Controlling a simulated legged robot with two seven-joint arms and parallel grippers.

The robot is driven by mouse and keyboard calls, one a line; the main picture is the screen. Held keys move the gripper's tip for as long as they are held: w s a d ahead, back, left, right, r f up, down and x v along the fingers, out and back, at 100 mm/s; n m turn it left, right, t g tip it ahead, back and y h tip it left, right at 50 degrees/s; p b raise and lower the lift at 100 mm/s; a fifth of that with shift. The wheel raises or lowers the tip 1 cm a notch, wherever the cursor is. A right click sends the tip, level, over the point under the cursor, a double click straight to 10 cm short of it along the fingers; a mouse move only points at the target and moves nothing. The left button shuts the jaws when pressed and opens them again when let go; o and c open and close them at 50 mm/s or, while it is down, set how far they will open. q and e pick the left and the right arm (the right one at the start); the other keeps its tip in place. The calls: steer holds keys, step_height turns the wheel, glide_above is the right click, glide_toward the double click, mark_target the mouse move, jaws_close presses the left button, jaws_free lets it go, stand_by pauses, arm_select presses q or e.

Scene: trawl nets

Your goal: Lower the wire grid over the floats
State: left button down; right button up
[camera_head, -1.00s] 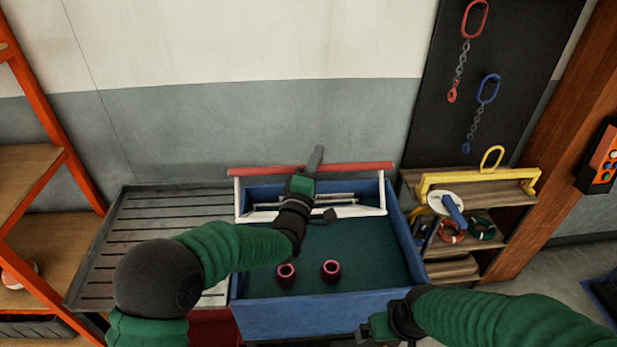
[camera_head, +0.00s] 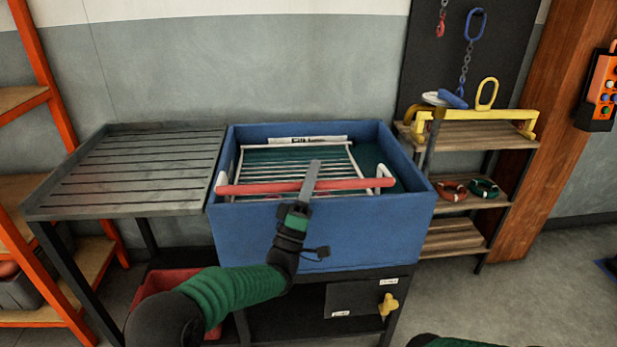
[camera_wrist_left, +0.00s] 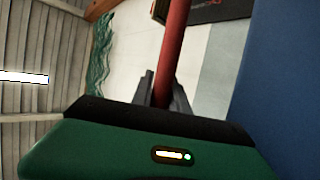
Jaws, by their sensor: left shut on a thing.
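The wire grid (camera_head: 280,160), with pale bars and white end arms, lies inside the blue tub (camera_head: 320,235), over its dark green bottom. Its red handle bar (camera_head: 345,186) runs along the tub's near side, roughly level with the near rim. My left gripper (camera_head: 310,180) is shut on the red bar near its middle. In the left wrist view the red bar (camera_wrist_left: 174,45) passes between the fingers (camera_wrist_left: 162,90).
A slatted grey table (camera_head: 135,170) adjoins the tub's left side. A wooden shelf unit (camera_head: 470,205) with a yellow bar (camera_head: 480,122) stands on the right. A yellow valve handle (camera_head: 388,305) sits below the tub. A red bin (camera_head: 165,285) is under the table.

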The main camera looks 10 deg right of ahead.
arm_select(q)
steer(key=f+h+b, duration=0.1)
steer(key=f, duration=0.1)
steer(key=s+f+m+h+b, duration=0.1)
steer(key=s+d+f+m+g+b, duration=0.1)
steer(key=f+b, duration=0.1)
steer(key=shift+d+f+h, duration=0.1)
steer(key=shift+f+h, duration=0.25)
steer(key=shift+h, duration=0.05)
arm_select(e)
steer(key=f, duration=0.5)
steer(key=shift+s+d+f, duration=0.15)
steer(key=shift+s+f, duration=0.25)
arm_select(q)
steer(key=shift+f, duration=0.1)
steer(key=c, duration=1.3)
jaws_free()
steer(key=shift+w, duration=0.15)
arm_select(e)
steer(key=shift+s+d, duration=0.1)
steer(key=shift+d, duration=0.05)
